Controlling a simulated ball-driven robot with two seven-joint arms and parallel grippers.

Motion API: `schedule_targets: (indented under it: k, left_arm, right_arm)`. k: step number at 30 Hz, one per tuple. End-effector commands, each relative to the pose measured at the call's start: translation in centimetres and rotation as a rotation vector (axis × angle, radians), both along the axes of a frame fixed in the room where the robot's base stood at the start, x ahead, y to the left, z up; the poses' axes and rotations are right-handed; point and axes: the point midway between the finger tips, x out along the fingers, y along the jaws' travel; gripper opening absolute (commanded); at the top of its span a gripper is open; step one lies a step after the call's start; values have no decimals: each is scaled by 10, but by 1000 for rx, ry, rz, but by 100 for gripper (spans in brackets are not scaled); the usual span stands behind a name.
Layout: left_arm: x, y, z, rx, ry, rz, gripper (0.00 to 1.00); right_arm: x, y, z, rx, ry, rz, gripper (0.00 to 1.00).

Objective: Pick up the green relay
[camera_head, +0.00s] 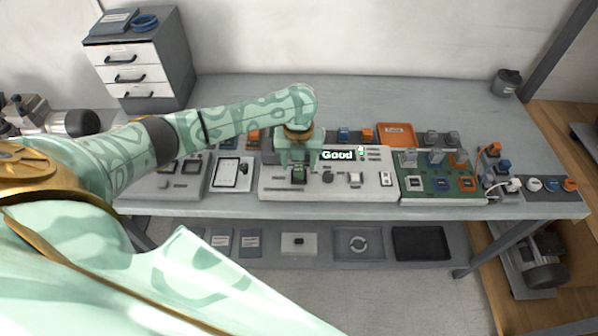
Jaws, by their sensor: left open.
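My left gripper (298,158) points down over the pale test panel (278,188) in the middle of the bench. Its pale green fingers are open. A small dark block with a greenish top (299,175), which looks like the green relay, sits on the panel just below and between the fingertips. Its upper part is partly hidden by the gripper, and I cannot tell whether the fingers touch it. My right gripper is not in view.
A "Good" display (337,155) stands beside the gripper. A green board (444,188) with grey, blue and orange parts lies to the right. An orange tray (396,128) is behind. Left are grey panels with a white device (232,172). The rear bench is clear.

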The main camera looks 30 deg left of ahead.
Motion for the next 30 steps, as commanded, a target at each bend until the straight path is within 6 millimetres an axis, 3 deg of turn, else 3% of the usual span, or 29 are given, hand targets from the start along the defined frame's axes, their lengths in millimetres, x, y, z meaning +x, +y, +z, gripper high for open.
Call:
schedule_targets:
  k: [1, 3, 9, 14, 15, 25, 30]
  left_arm:
    - [0, 0, -12, 0, 2, 2, 53]
    - [0, -1, -18, -1, 1, 0, 53]
    - [1, 0, -17, 1, -2, 0, 53]
    - [1, 0, -17, 1, -2, 0, 8]
    - [1, 0, -17, 1, -2, 0, 4]
    - [1, 0, -14, 0, -2, 0, 4]
    - [2, 0, 5, 1, -4, 1, 4]
  right_arm:
    - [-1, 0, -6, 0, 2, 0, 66]
    - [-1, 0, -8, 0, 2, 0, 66]
    - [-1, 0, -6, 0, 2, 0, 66]
    - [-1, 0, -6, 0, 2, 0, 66]
    - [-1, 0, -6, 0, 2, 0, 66]
    - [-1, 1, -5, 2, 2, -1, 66]
    - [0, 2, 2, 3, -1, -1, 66]
